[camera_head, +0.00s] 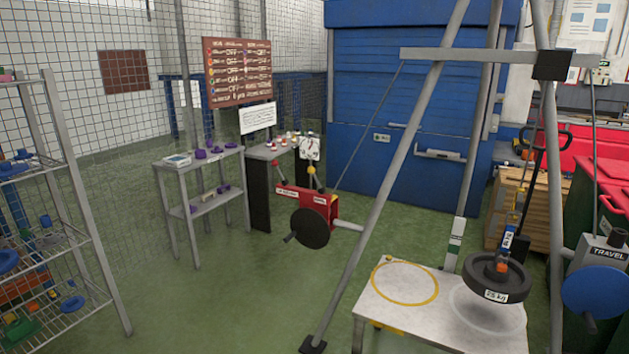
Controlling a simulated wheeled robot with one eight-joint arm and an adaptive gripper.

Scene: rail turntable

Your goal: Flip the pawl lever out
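A red winch box (322,208) with small white labels is mounted on the near leg of the grey frame. A black round handwheel (310,228) is on its near side. Two levers rise from the box: one with a red knob (275,163) leaning left, one with a yellow knob (311,170) more upright. The labels are too small to read, so I cannot tell which is the pawl lever. A cable runs up from the winch to the crossbeam (470,56). My gripper is not in view.
A black 25 kg weight (497,280) hangs over the low table (385,310), which bears a yellow ring. A blue TRAVEL handwheel (596,292) is at right. A wire shelf (85,200) stands left. The green floor left of the winch is clear.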

